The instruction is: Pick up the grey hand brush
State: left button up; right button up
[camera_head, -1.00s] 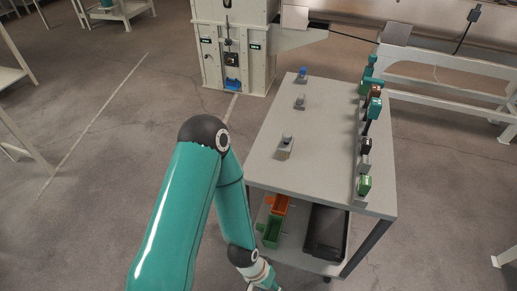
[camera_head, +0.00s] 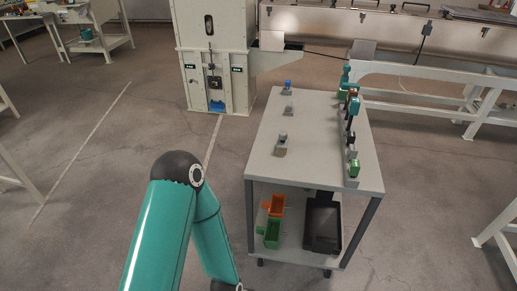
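A grey cart (camera_head: 318,125) stands right of centre. On the left side of its top sit a small grey item on a pale base (camera_head: 281,145) and a smaller grey one (camera_head: 289,109) behind it. I cannot tell at this size whether either is the grey hand brush. My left arm comes in from the bottom left, bends at its black elbow and runs down left of the cart. Its gripper is below the picture edge, out of view. My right gripper is also not in view.
A small blue-topped item (camera_head: 288,86) is at the cart's back left. Several items, including a green one (camera_head: 354,168), line its right edge. The lower shelf holds orange (camera_head: 277,205) and green (camera_head: 272,233) items and a black tray (camera_head: 323,228). A cabinet (camera_head: 216,62) stands behind.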

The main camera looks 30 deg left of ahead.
aim_at(283, 141)
jog(key=z, duration=0.15)
jog(key=i, duration=0.85)
jog(key=u, duration=0.2)
jog(key=k, duration=0.7)
jog(key=z, duration=0.25)
jog(key=i, duration=0.6)
jog(key=u, duration=0.1)
